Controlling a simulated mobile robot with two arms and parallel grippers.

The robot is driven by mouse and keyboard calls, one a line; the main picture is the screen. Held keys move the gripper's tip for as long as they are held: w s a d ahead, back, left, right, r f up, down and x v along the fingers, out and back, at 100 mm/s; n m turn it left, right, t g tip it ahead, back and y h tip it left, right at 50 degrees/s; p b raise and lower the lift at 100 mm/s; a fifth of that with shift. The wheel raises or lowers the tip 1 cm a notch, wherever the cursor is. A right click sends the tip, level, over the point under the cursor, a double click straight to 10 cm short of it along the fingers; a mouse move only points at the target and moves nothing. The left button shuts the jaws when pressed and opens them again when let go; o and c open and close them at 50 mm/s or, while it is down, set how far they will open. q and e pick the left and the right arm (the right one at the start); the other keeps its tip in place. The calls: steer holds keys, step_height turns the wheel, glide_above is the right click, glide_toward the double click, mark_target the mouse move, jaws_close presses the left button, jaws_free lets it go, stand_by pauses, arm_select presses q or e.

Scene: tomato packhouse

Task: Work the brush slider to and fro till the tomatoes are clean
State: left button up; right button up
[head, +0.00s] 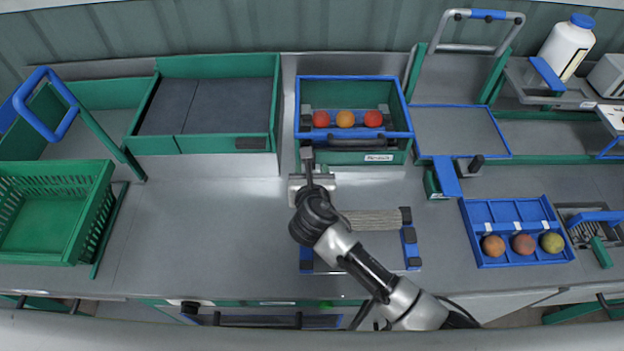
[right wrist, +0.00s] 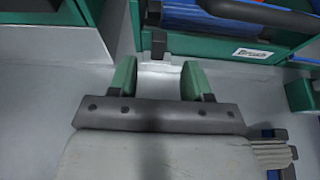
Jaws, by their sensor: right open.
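Three tomatoes, red (head: 321,119), orange (head: 345,119) and red (head: 373,118), sit in a row in the green brush box with a blue rim (head: 352,78), between dark strips. A dark bar handle (head: 362,138) crosses its front. A small dark upright knob (head: 306,153), possibly the brush slider's, stands at the box's front left corner; it also shows in the right wrist view (right wrist: 158,42). My right gripper (right wrist: 161,75) is open and empty just in front of that knob, apart from it. In the head view its fingers are mostly hidden by the wrist. My left gripper is not in view.
A blue tray (head: 515,218) at the right holds three duller round fruits. A green crate (head: 50,215) stands at the left. A blue-edged rack (head: 412,245) lies under my right forearm. The counter left of my arm is clear.

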steer(key=v, duration=0.3)
steer(key=shift+s+r, duration=0.15)
steer(key=shift+s, duration=0.2)
stand_by(0.4)
